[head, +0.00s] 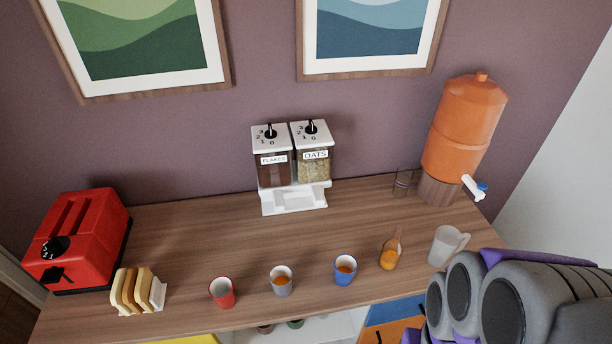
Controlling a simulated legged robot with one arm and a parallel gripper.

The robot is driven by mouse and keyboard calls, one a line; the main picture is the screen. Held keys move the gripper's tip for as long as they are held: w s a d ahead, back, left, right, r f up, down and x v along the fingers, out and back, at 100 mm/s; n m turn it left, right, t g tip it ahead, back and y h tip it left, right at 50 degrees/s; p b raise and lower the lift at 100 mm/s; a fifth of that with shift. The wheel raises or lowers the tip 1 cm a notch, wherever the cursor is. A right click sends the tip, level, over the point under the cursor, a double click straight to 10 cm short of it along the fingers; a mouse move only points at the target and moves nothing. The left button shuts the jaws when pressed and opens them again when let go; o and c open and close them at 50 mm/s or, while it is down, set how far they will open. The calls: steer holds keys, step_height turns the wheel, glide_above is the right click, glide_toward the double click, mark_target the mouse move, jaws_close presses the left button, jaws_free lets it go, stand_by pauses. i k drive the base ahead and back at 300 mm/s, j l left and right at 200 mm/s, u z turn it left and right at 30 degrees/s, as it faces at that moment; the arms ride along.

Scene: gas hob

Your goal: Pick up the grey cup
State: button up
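The grey cup (281,282) stands upright near the front edge of the wooden counter, with orange-brown contents showing inside. A red cup (222,292) stands to its left and a blue cup (345,270) to its right, both apart from it. My arm shows at the lower right, in grey and purple. My gripper's fingertips cannot be made out, so I cannot tell whether it is open or shut.
On the counter (200,240) stand a red toaster (85,235), bread slices in a rack (135,290), a cereal dispenser (292,165), a bottle (391,250), a frosted jug (446,246) and an orange water dispenser (462,130). The counter behind the cups is clear.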

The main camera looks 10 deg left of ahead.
mark_target(280, 277)
steer(key=k+j+u, duration=0.15)
steer(key=u, duration=0.25)
steer(key=k+j+u, duration=0.15)
steer(key=u, duration=0.25)
steer(key=k+j+u, duration=0.1)
steer(key=j+u, duration=0.15)
steer(key=u, duration=0.15)
